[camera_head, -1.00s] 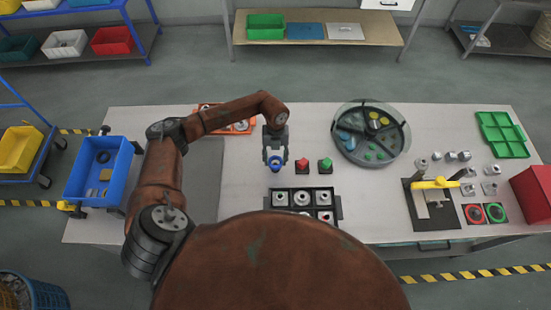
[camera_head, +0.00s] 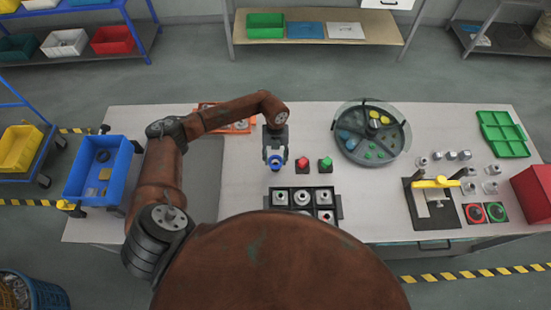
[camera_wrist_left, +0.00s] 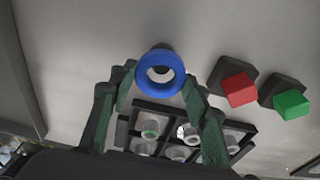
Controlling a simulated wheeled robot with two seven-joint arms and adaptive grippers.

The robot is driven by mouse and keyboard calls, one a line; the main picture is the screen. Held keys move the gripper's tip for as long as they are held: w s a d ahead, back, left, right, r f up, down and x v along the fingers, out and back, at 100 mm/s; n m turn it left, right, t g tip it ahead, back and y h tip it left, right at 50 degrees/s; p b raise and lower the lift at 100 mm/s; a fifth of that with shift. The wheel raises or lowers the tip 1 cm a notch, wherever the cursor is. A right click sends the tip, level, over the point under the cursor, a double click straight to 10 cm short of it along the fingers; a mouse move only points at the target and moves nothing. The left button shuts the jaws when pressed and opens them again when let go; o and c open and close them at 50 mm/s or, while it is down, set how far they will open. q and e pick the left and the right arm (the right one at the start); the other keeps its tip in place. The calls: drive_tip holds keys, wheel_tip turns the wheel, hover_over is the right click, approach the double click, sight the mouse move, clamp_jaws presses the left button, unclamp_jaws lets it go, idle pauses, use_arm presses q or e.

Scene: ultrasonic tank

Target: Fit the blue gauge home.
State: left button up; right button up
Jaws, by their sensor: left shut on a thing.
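The blue gauge, a thick ring (camera_wrist_left: 160,92), is between the fingertips of my left gripper (camera_wrist_left: 161,80), which is shut on it. In the head view the gauge (camera_head: 275,170) shows just below the left gripper (camera_head: 275,157), over the table left of the red and green blocks. Its hole shows pale tabletop in the wrist view. A small dark shape shows partly behind its top edge; I cannot tell what it is. The black compartment rack (camera_wrist_left: 130,132) with silver round parts lies nearer my body. My right gripper is not in view.
A red block (camera_head: 302,161) and a green block (camera_head: 325,163) stand on dark bases right of the gripper. A round divided tray (camera_head: 346,152) is farther right. A blue bin (camera_head: 125,160) stands at the left, and a yellow-handled fixture (camera_head: 435,184) at the right.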

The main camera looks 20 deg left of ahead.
sight(275, 164)
use_arm(q)
drive_tip(key=shift+f+b, duration=1.15)
drive_tip(key=shift+f, duration=0.55)
idle(3.0)
drive_tip(key=o, duration=1.5)
drive_tip(key=shift+c, duration=0.2)
drive_tip(key=r, duration=0.4)
drive_tip(key=w+r, duration=0.1)
drive_tip(key=r, duration=0.7)
drive_tip(key=shift+w+a, duration=0.35)
drive_tip(key=shift+f, duration=0.1)
